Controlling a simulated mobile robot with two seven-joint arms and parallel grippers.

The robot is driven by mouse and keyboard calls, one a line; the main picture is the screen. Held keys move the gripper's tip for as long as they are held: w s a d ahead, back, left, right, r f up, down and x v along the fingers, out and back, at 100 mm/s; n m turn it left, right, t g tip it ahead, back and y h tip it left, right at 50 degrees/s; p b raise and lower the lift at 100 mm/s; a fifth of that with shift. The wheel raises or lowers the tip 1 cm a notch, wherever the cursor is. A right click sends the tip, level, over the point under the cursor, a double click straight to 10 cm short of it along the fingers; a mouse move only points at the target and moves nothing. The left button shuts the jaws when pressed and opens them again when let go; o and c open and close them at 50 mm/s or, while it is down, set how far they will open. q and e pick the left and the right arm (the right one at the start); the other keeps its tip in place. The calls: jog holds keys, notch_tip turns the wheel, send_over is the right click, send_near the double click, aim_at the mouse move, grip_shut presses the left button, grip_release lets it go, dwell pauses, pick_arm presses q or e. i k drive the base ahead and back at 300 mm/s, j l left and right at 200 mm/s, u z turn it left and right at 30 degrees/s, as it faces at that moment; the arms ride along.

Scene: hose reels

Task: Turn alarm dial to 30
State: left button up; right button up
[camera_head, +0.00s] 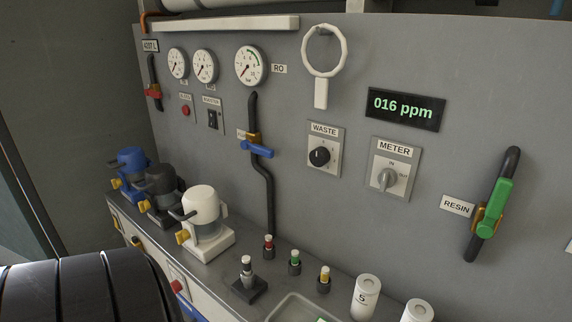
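I see no dial that I can clearly read as the alarm dial. A black round knob (319,157) sits on a plate labelled WASTE, on the grey wall panel. To its right a grey knob (387,179) sits on a plate labelled METER, with IN above it and OUT at its right. A lit display (403,107) above them reads 016 ppm. A red button (185,110) and a black rocker switch (213,119) sit on small plates at the left, their labels too small to read surely. Neither gripper is in view.
Three gauges, such as the RO gauge (250,66), and a white ring (324,50) are on the panel. A blue-handled valve (257,149) and a green-handled valve (493,208) stick out. A white pump (206,218), small bottles and white canisters (365,297) stand on the counter below.

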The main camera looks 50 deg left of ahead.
aim_at(176, 287)
jog(key=u, duration=2.6)
jog(key=i+j+u, duration=0.15)
jog(key=i+j, duration=0.55)
